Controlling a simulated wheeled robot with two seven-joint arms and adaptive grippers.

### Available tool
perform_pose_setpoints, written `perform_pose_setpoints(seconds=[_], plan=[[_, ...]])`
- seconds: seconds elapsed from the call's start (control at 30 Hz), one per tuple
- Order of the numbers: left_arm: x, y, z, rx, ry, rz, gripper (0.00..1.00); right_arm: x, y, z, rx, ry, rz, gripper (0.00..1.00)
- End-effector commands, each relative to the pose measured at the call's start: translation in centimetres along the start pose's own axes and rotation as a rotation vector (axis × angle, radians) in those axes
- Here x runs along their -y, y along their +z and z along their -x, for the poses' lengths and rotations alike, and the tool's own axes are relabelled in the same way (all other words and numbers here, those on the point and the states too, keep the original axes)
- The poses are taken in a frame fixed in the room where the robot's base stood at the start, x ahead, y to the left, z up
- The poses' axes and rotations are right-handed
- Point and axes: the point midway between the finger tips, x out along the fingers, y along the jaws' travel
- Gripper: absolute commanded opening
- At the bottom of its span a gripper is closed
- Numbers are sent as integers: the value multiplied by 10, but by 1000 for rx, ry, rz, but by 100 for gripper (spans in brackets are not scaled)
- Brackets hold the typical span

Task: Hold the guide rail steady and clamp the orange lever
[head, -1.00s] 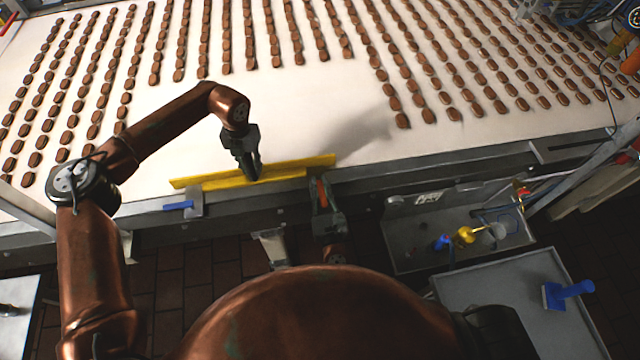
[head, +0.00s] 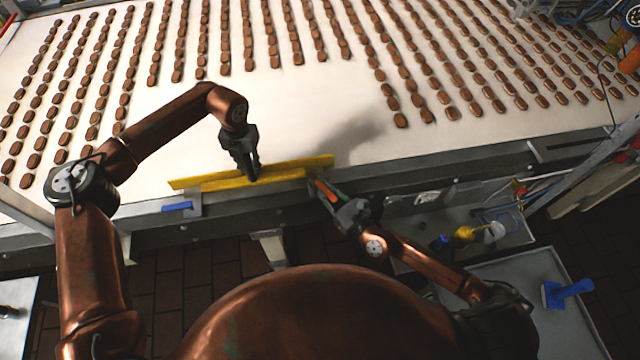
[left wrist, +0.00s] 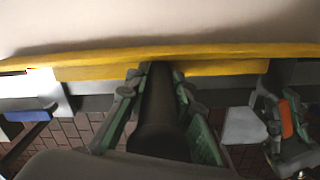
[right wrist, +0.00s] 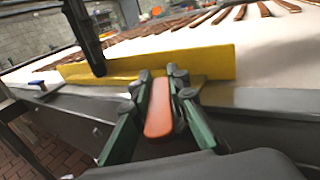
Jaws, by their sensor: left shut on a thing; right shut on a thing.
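The yellow guide rail (head: 290,167) lies along the near edge of the belt; it also shows in the left wrist view (left wrist: 220,58) and the right wrist view (right wrist: 205,64). My left gripper (head: 253,174) is shut on the rail near its middle. The orange lever (right wrist: 159,108) sits between the fingers of my right gripper (right wrist: 161,76), which is shut on it. In the head view the lever (head: 325,190) is at the belt's edge, below the rail's right part. A blue lever (head: 177,207) is at the rail's left end, with no gripper on it.
The white belt (head: 345,100) carries rows of brown cream sandwiches, with a bare strip behind the rail. A grey bin (head: 510,241) with blue and yellow items and a tray with a blue tool (head: 567,293) are at right.

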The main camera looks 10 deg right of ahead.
Motion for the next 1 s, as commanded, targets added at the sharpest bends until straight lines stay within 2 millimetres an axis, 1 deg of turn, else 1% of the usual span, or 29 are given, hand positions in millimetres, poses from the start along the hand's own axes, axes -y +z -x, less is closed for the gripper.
perform_pose_setpoints(seconds=[0.03, 0.13, 0.6, 1.0], plan=[[1, 0, 0, 2, -1, 0, 0, -2, 3, -2, 3, 39, 14, 0], [1, 0, 0, 2, -1, -1, 0, -2, 4, -2, 5, 100, 14, 0], [3, 1, 0, 3, -4, -2, 0, 1, 4, -2, 8, 380, 4, 0], [4, 1, 0, 3, -6, -3, 0, 2, 3, -1, 7, 520, -5, 0]])
